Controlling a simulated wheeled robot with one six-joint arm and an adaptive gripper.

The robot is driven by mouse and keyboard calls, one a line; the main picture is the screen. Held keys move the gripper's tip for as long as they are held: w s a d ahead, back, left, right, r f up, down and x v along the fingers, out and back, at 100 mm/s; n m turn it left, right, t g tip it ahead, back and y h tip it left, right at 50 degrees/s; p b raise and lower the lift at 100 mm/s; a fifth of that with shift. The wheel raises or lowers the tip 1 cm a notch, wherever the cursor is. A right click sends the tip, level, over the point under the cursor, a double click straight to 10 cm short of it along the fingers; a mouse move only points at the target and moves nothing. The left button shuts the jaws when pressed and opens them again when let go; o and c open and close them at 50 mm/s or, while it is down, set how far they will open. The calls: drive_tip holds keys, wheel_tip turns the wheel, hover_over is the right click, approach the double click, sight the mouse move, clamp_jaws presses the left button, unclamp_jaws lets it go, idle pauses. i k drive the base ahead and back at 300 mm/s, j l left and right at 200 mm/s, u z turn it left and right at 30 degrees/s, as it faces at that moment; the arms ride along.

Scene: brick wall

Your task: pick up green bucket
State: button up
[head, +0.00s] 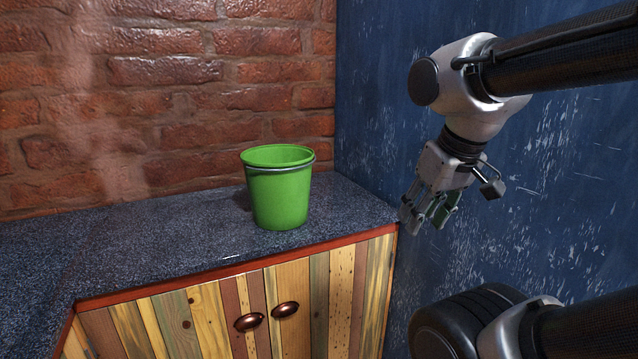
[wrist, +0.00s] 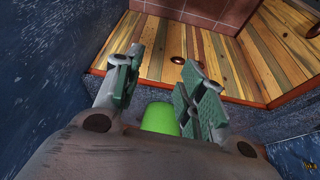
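The green bucket (head: 280,195) stands upright on the dark speckled countertop (head: 170,240), near its right end, with a thin metal handle lying around its rim. My gripper (head: 422,222) is in the air to the right of the bucket, by the counter's right corner, pointing downward. In the wrist view, my gripper (wrist: 160,85) has its two green-padded fingers spread apart with nothing between the tips. Part of the green bucket shows low between the fingers (wrist: 160,118); the rest of it is hidden behind the gripper body.
A brick wall (head: 150,100) stands behind the counter and a scratched blue wall (head: 560,170) is at the right. Wooden cabinet doors (head: 210,315) with two copper handles are below the counter. The counter left of the bucket is clear.

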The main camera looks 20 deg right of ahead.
sight(278, 177)
drive_tip(key=i+l+u, duration=0.15)
drive_tip(key=i+u, duration=0.2)
drive_tip(key=i+l+u, duration=0.3)
